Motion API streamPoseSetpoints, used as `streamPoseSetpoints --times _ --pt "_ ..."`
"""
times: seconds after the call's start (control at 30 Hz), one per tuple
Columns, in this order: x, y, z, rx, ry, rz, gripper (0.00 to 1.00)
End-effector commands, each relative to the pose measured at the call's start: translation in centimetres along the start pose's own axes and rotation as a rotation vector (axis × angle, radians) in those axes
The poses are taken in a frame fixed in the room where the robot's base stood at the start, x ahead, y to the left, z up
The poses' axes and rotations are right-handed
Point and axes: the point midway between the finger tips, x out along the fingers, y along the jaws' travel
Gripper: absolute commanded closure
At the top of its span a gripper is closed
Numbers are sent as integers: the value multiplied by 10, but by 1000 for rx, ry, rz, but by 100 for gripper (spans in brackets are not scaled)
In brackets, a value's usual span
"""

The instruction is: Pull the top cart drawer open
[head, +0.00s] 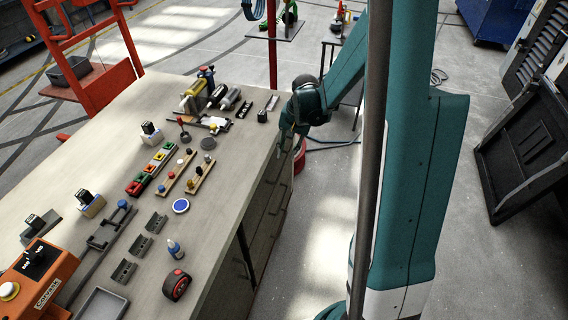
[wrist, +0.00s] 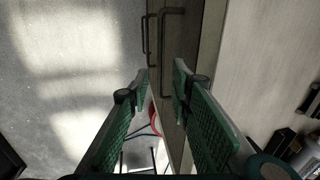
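The cart (head: 130,200) has a pale worktop, and its drawer fronts (head: 265,215) face right in the head view. My gripper (head: 290,143) is at the worktop's right edge, beside the drawer side. In the wrist view my gripper (wrist: 160,82) is open, its two green padded fingers apart. Two dark bar handles show ahead of the fingers. The one nearer the worktop (wrist: 162,50) reaches down toward the gap between the fingertips; the other handle (wrist: 146,40) is farther left. No finger is seen closed on a handle. I cannot tell whether a finger touches one.
A red stand (head: 90,60) is behind at left. The floor right of the cart is mostly clear; a dark panel (head: 525,150) leans farther right.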

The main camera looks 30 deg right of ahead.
Motion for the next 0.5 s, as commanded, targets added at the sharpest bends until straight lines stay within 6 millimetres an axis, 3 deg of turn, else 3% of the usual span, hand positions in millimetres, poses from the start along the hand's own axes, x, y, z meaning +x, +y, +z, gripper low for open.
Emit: streamPoseSetpoints --times 0.27,0.5 --pt "12 0 0 -1 0 0 78" --pt "34 0 -1 -1 0 0 78"
